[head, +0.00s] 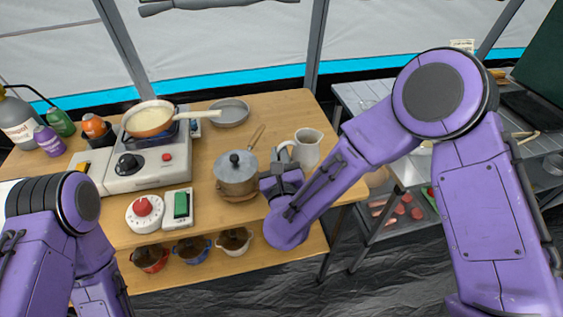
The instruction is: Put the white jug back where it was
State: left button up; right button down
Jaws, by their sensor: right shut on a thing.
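The white jug (309,148) stands upright at the right part of the wooden table (285,107), with its handle toward the left. My right gripper (283,163) is at the jug's handle side and is shut on it. The gripper and my forearm hide the jug's lower part, so I cannot tell whether its base touches the table. My left arm comes in at the lower left, and its gripper is out of view.
A stove (140,165) holds a pan (149,119). A small grey pan (231,113) lies behind. Bottles (20,122) stand at the left. A metal shelf unit (352,97) is at the right.

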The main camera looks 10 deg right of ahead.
jog(key=f, duration=0.2)
jog(key=w+f, duration=0.1)
jog(key=shift+d+f, duration=0.25)
jog(key=shift+f, duration=0.45)
jog(key=shift+f, duration=0.15)
jog(key=c, duration=1.1)
grip_release()
